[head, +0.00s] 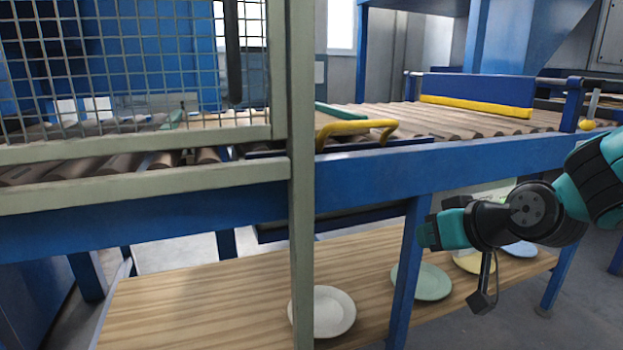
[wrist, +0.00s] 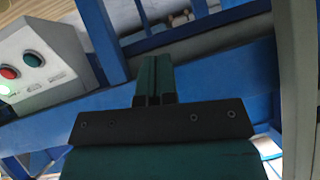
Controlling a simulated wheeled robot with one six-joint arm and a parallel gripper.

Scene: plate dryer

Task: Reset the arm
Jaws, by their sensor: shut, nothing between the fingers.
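My gripper (head: 424,232) is at the end of my teal and black arm on the right of the head view, pointing left, in front of the blue frame and above the lower shelf. In the wrist view its two teal fingers (wrist: 154,72) are pressed together with nothing between them. Blue beams of the frame (wrist: 215,50) lie beyond the fingertips. I cannot tell the exact gap between them.
A wire mesh door (head: 120,70) stands at left before the roller conveyor (head: 440,120). Plates, including a white plate (head: 330,312) and a green plate (head: 422,282), lie on the wooden shelf (head: 200,295). A button box (wrist: 50,60) is at left in the wrist view.

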